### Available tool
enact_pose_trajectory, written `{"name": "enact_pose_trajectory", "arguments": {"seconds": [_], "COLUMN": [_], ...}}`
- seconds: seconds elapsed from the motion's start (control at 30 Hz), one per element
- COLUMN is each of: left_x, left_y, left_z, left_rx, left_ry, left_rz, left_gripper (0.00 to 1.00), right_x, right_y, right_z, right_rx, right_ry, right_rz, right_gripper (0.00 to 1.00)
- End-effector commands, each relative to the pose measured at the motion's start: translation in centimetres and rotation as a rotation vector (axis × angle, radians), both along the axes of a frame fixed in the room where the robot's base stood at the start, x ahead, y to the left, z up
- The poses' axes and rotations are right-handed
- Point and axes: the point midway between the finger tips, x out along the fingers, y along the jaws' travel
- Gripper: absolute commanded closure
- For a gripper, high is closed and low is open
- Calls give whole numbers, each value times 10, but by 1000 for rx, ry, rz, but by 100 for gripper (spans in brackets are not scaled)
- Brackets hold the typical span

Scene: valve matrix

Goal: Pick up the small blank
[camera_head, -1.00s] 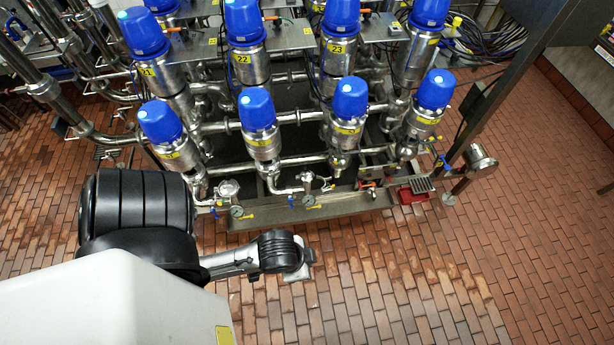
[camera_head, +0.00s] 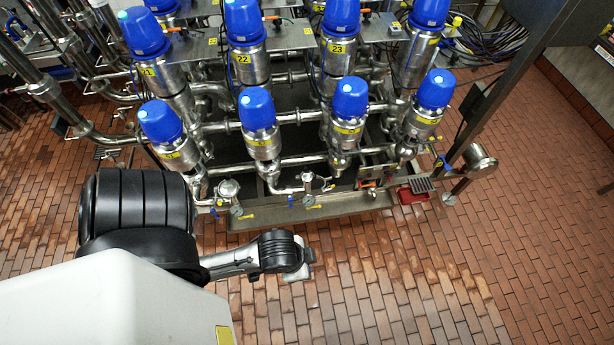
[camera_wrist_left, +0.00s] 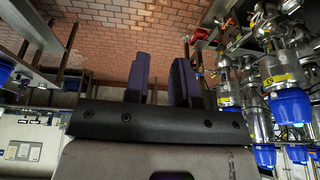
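I cannot make out a small blank for certain in either view. My left gripper (camera_wrist_left: 160,78) shows in the left wrist view, with two dark purple-black fingers standing apart and nothing visible between them. In the head view my left arm comes in from the left and ends in front of the valve rack, over the brick floor; its fingers cannot be made out there. My right gripper is in neither view.
A valve rack (camera_head: 262,222) with several blue-capped steel valves (camera_head: 257,108) stands ahead. A red object (camera_head: 412,195) lies by its right front corner, near a round steel fitting (camera_head: 481,157). The brick floor (camera_head: 420,280) is open at the front right.

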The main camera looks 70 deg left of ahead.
Motion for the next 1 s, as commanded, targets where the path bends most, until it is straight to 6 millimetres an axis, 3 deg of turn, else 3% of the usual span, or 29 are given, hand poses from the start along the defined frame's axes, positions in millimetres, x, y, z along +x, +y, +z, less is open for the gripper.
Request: {"name": "enact_pose_trajectory", "arguments": {"seconds": [0.47,0.73,0.87,1.0], "left_x": [0,1,7,20], "left_y": [0,0,0,0], "left_z": [0,-3,-23,-60], "left_rx": [0,0,1,1], "left_ry": [0,-2,-15,-50], "left_rz": [0,0,-1,0], "left_gripper": [30,29,29,29], "right_x": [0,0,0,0], "right_y": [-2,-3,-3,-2], "right_z": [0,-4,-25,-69], "right_rx": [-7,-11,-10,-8], "right_ry": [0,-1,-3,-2], "right_rz": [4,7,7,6], "right_gripper": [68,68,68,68]}}
